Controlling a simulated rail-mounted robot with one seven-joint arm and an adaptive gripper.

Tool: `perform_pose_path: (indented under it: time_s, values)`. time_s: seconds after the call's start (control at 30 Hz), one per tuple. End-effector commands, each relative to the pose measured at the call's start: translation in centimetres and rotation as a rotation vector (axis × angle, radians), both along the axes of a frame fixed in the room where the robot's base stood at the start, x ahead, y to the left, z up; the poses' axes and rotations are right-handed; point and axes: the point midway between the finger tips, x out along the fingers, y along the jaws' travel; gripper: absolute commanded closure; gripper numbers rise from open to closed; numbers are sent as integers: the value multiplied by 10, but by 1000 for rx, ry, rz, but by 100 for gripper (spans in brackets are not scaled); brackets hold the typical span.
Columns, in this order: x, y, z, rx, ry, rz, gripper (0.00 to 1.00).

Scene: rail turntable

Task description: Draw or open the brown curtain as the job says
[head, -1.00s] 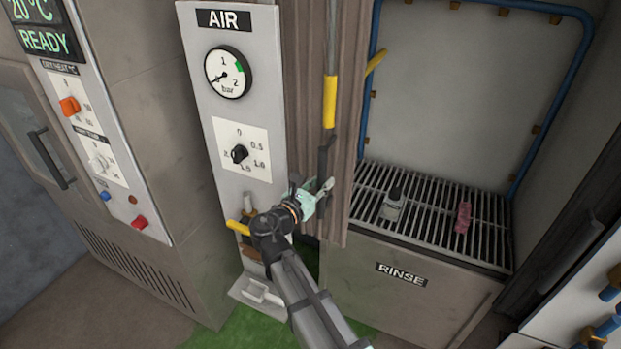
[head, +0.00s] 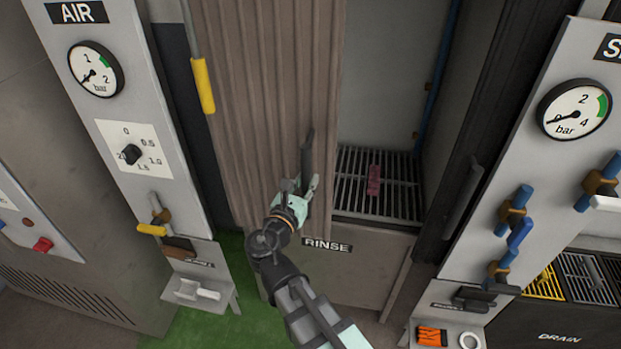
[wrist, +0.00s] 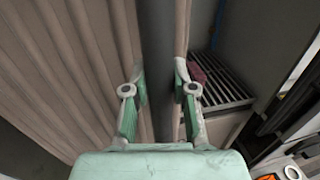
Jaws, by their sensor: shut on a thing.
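The brown curtain (head: 258,110) hangs in vertical folds across the left and middle of the rinse bay, and the bay's right part is uncovered. A dark upright handle (head: 306,158) stands at the curtain's right edge. My gripper (head: 304,187) is shut on this handle, low on the curtain edge. In the wrist view the curtain (wrist: 75,65) fills the left side, and the dark handle (wrist: 160,70) runs upright between the two green fingers of my gripper (wrist: 163,88).
A pink object (head: 374,180) lies on the rinse grating (head: 400,200) behind the curtain line. The AIR panel (head: 110,40) stands at left. A panel with a gauge (head: 574,109) and blue-handled valves (head: 514,203) stands at right. A dark post with a handle (head: 465,195) edges the bay's right side.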

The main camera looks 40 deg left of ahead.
Motion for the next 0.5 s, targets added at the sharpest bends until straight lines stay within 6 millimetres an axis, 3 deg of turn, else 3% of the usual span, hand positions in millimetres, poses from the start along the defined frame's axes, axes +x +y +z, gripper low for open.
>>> perform_pose_path:
  time_s: [0.3, 0.33, 0.4, 0.5]
  values:
    - [1, -4, 0, -2, -1, -8, 100]
    - [1, -4, 0, -2, -1, -9, 71]
    - [1, -4, 0, -2, -1, -8, 48]
    - [1, -3, 0, -2, -1, -7, 48]
